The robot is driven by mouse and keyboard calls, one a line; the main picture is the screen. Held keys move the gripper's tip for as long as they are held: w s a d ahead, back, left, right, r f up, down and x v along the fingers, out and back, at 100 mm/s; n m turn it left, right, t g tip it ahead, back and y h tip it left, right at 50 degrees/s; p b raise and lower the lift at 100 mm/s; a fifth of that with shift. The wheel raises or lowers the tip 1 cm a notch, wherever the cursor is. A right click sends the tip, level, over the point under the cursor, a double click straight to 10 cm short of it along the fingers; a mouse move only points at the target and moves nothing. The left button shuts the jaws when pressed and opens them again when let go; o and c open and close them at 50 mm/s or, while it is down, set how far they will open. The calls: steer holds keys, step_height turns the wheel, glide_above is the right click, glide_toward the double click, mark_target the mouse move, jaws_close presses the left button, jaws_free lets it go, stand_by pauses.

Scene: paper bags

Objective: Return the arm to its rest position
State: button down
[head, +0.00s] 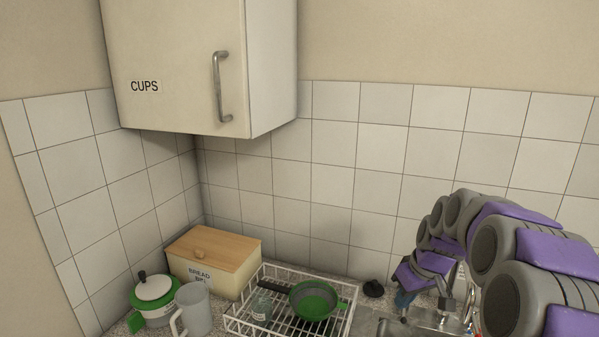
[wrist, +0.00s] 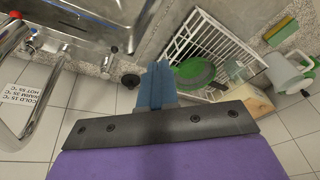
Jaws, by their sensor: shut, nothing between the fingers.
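My arm is folded in purple and grey links at the right of the head view. My gripper (head: 403,299) points down at its lower end, over the counter near the sink, partly cut off by the arm links. In the wrist view my gripper (wrist: 157,82) shows its blue fingers together, with nothing held between them. It is apart from the dish rack and the sink.
A cups cabinet (head: 180,70) hangs above. The sink (wrist: 85,30) shows in the wrist view.

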steer(key=s+a+f+m+g, duration=0.1)
steer(key=s+a, duration=0.2)
steer(key=s, duration=0.9)
steer(key=s+a+f+m+g+h, duration=0.1)
steer(key=s+a, duration=0.3)
steer(key=s, duration=0.8)
steer(key=s+a+f+m+g, duration=0.1)
steer(key=s+a+g, duration=0.1)
steer(key=s, duration=1.1)
steer(key=shift+a+f+m+h, duration=0.15)
steer(key=shift+a+m+h, duration=0.25)
steer(key=shift+a, duration=0.4)
